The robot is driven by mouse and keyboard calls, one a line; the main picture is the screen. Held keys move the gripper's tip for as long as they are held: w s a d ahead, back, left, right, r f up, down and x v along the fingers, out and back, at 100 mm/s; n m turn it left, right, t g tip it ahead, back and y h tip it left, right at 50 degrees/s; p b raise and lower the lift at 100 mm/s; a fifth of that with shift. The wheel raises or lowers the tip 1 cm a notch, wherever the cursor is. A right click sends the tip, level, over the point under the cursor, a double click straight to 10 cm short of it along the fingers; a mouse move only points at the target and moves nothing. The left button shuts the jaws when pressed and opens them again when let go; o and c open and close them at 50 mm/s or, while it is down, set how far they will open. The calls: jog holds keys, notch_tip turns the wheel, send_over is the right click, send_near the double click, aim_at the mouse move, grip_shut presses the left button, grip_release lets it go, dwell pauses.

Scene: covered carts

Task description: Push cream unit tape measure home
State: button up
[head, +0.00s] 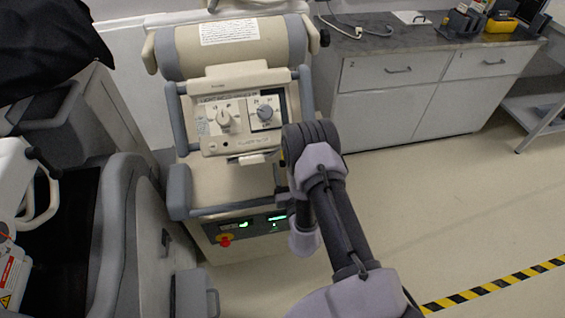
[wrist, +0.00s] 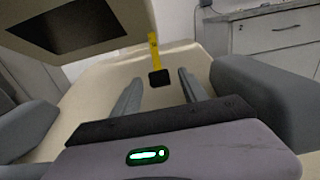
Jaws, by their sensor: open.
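The cream unit (head: 236,185) stands in the middle of the head view, with two dials on its face and grey rails at its sides. In the wrist view, the tape measure shows as a narrow yellow strip (wrist: 154,48) with a small black block (wrist: 159,77) at its near end. My gripper (wrist: 161,80) is open, with one finger on each side of the black block in the picture. I cannot tell whether either finger touches it. In the head view, my arm hides the gripper, and I cannot make out the tape measure.
Grey padded parts (wrist: 275,95) flank the cream surface in the wrist view. A cream panel with a dark opening (wrist: 68,28) overhangs at upper left. A grey cart (head: 130,230) stands left of the unit.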

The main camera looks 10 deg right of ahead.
jog(key=w+b, duration=0.1)
jog(key=w, duration=0.4)
jog(key=shift+w, duration=0.3)
jog(key=shift+c, duration=0.2)
grip_shut()
dwell(0.9)
